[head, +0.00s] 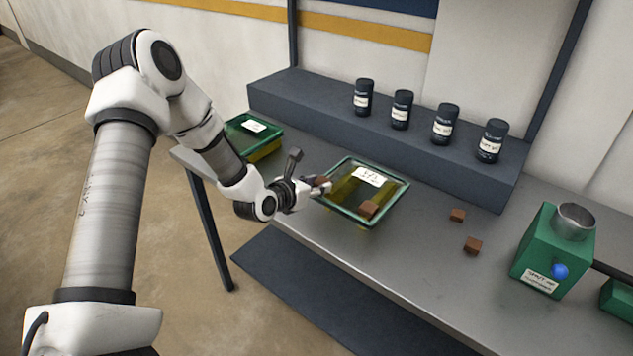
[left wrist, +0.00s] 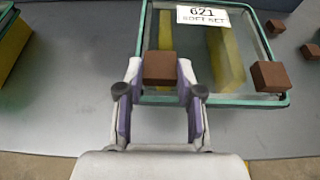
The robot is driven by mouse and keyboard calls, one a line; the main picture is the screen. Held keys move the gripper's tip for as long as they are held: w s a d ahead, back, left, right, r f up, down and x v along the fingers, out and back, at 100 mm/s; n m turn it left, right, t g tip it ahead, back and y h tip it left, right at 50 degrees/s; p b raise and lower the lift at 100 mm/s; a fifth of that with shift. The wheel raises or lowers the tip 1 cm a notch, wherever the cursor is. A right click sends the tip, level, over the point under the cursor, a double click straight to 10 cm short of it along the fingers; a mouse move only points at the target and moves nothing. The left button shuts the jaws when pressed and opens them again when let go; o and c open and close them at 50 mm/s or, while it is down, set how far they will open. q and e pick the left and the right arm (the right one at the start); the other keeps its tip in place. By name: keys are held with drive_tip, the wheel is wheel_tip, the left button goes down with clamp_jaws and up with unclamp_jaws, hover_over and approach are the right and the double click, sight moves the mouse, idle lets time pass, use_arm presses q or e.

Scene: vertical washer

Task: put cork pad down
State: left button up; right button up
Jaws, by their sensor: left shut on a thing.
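My left gripper (head: 320,188) is at the left edge of the labelled green-rimmed tray (head: 401,198). It is shut on a brown cork pad (left wrist: 160,68), seen between its fingertips in the left wrist view. The held pad overlaps the tray's near rim in that view; its height above the tray is hard to tell. Another brown pad (head: 368,209) lies in the tray's near corner. Two more brown pads, one (head: 457,215) and another (head: 472,245), lie on the grey table right of the tray. My right gripper is not in view.
A second green tray (head: 256,127) stands at the table's left end. Several dark labelled jars (head: 402,109) stand on the raised back shelf (head: 310,99). A green machine (head: 545,252) with a metal cup and blue knob stands at the right. The table (head: 400,270) is clear in front.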

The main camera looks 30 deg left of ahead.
use_arm(q)
drive_tip(key=shift+w+f, duration=0.1)
drive_tip(key=shift+f, duration=0.2)
drive_tip(key=shift+f+b, duration=0.15)
drive_tip(key=shift+b, duration=0.25)
drive_tip(key=o, duration=0.7)
